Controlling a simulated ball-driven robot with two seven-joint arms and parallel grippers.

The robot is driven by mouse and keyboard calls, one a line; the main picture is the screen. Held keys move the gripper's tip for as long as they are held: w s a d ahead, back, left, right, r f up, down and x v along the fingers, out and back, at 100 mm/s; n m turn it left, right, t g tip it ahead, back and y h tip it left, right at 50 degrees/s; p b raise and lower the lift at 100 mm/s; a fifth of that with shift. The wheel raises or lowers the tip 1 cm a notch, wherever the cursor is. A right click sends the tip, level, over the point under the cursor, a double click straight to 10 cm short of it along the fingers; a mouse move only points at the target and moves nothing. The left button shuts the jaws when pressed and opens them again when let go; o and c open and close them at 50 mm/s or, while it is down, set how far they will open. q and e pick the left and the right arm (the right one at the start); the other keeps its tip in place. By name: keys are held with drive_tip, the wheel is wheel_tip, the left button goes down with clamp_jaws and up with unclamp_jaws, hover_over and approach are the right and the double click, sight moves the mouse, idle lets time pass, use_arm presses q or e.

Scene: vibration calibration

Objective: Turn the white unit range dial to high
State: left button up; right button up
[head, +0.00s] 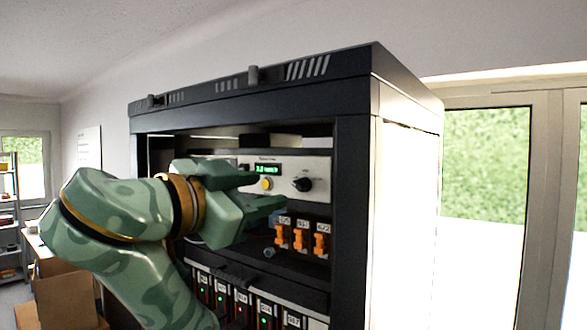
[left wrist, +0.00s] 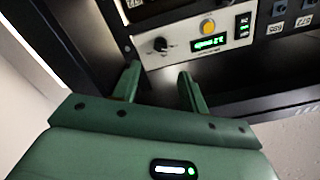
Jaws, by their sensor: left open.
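The white unit (head: 322,168) is a pale panel in the upper part of the black rack. It has a green lit display (head: 268,170), a yellow button (head: 266,184) and a black dial (head: 302,184) at its right. My left gripper (head: 271,189) is open and empty, its fingers pointing right, left of the dial in the picture. In the left wrist view the panel appears turned over; the dial (left wrist: 160,45) lies beyond and between the two open fingertips (left wrist: 158,73), apart from them. The dial's markings are too small to read. My right gripper is not in view.
Below the white unit are several orange connectors (head: 300,239) and a row of modules with small lights (head: 241,304). The rack's front post (head: 352,220) stands just right of the dial. A cardboard box (head: 65,298) stands at lower left.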

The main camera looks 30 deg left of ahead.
sight(298, 186)
use_arm(q)
drive_tip(key=w+p, duration=0.1)
drive_tip(key=w, duration=0.1)
drive_tip(key=w+p, duration=0.1)
drive_tip(key=w, duration=0.2)
drive_tip(key=w+p, duration=0.1)
drive_tip(key=w, duration=0.1)
drive_tip(key=shift+w+d+f, duration=0.15)
drive_tip(key=shift+d, duration=0.15)
drive_tip(key=shift+w, duration=0.65)
clamp_jaws()
